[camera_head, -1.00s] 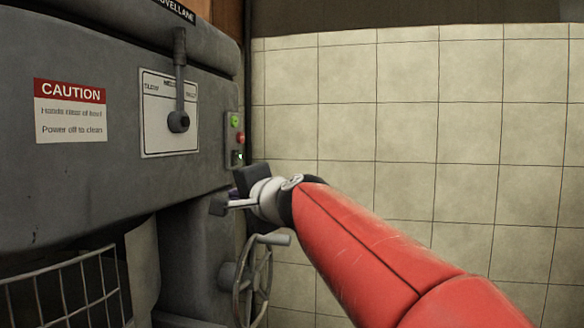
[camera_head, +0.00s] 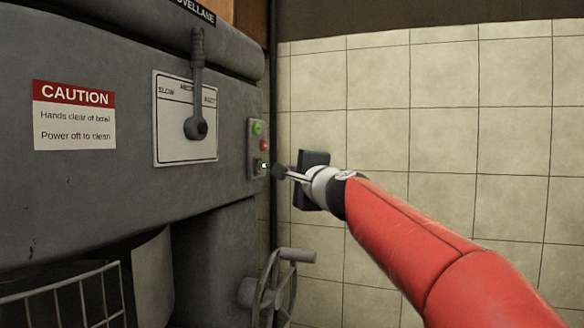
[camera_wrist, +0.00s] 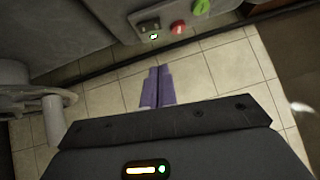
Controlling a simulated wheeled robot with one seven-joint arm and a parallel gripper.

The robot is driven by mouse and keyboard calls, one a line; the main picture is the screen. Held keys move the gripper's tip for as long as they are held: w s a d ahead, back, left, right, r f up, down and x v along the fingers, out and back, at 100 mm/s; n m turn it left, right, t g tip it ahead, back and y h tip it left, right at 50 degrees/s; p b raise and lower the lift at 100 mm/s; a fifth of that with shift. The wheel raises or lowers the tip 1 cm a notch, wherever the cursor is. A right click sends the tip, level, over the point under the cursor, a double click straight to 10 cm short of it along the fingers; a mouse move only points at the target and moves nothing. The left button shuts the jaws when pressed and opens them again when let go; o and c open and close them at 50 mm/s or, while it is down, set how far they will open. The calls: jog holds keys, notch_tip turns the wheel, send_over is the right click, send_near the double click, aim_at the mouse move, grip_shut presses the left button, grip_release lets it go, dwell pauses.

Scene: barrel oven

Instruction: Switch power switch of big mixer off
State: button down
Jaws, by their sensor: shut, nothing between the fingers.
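The big mixer (camera_head: 90,190) is a large grey machine filling the left of the head view. Its power switch (camera_head: 263,167) is at the bottom of a small control panel on its right end, with a green light lit. It also shows in the wrist view (camera_wrist: 149,29), dark with the lit green spot. My gripper (camera_head: 279,172) is shut and empty, just right of the switch at about its height. Its purple fingers (camera_wrist: 157,87) sit together in the wrist view, apart from the switch in that picture. Whether they touch it in the head view I cannot tell.
Above the switch are a red button (camera_head: 265,145) and a green button (camera_head: 257,128). A lever (camera_head: 197,90) stands upright on the speed plate. A handwheel (camera_head: 277,290) sits below my gripper. A tiled wall (camera_head: 430,110) is at the right.

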aim_at(261, 163)
jog(key=w+a+p, duration=0.1)
jog(key=w+a, duration=0.1)
jog(key=w+a+p, duration=0.2)
jog(key=w, duration=0.1)
jog(key=w+a+r+p, duration=0.1)
jog(key=w+a+p, duration=0.1)
jog(key=shift+w+a, duration=0.2)
jog(key=shift+a, duration=0.05)
